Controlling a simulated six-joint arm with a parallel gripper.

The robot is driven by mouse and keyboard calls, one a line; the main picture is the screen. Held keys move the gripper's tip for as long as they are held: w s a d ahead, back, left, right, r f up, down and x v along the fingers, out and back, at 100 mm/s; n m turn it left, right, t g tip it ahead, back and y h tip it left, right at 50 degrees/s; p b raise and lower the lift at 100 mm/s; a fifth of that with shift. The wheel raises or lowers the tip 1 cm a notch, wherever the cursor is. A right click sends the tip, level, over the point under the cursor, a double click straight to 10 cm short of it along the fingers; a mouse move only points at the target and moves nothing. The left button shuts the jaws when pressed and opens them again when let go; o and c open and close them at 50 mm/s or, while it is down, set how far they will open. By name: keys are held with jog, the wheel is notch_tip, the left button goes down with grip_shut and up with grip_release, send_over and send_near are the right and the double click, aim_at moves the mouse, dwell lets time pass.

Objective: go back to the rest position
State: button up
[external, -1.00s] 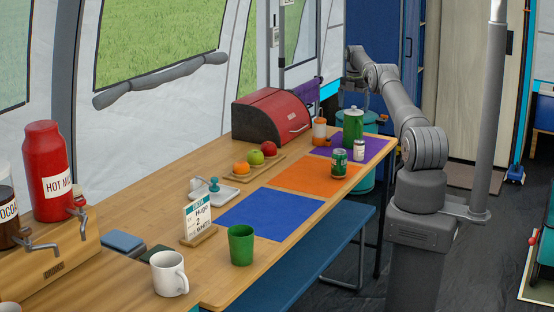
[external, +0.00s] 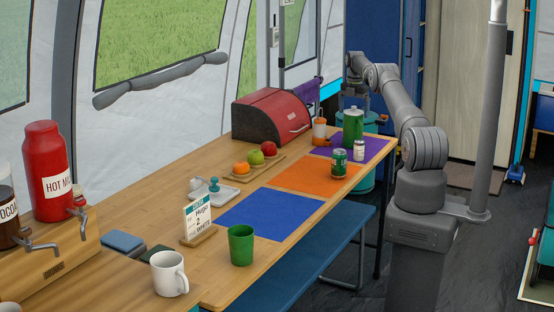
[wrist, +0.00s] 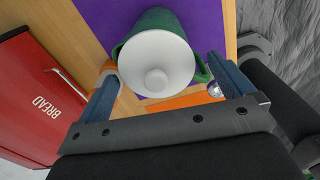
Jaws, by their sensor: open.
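My gripper (wrist: 163,68) is open, with its two blue fingers apart in the wrist view. A green pitcher with a white inside (wrist: 165,50) appears between the fingers in that view, with its handle at the right. I cannot tell from the frames whether a finger touches it. In the external view the pitcher (external: 353,125) stands upright on the purple mat (external: 376,146) at the far end of the table. My gripper (external: 353,98) shows there just above and behind the pitcher, partly hidden by it.
The red bread box (external: 270,117) is to the left. A green cup (external: 241,245) and a white mug (external: 169,273) stand at the near end. The blue mat (external: 270,214) is bare.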

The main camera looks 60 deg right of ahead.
aim_at(349, 118)
notch_tip(349, 118, down, 4)
jog(key=shift+w+f, duration=0.1)
notch_tip(349, 118, up, 8)
jog(key=shift+f, duration=0.15)
notch_tip(349, 118, down, 8)
jog(key=shift+f, duration=0.1)
jog(key=r, duration=0.2)
jog(key=s+r, duration=0.1)
jog(key=r, duration=0.2)
jog(key=shift+d+r, duration=0.1)
jog(key=shift+r, duration=0.05)
jog(key=shift+s+d+r, duration=0.1)
jog(key=shift+s+r, duration=0.2)
jog(key=shift+s, duration=0.2)
jog(key=shift+s+r, duration=0.25)
jog(key=shift+s, duration=0.25)
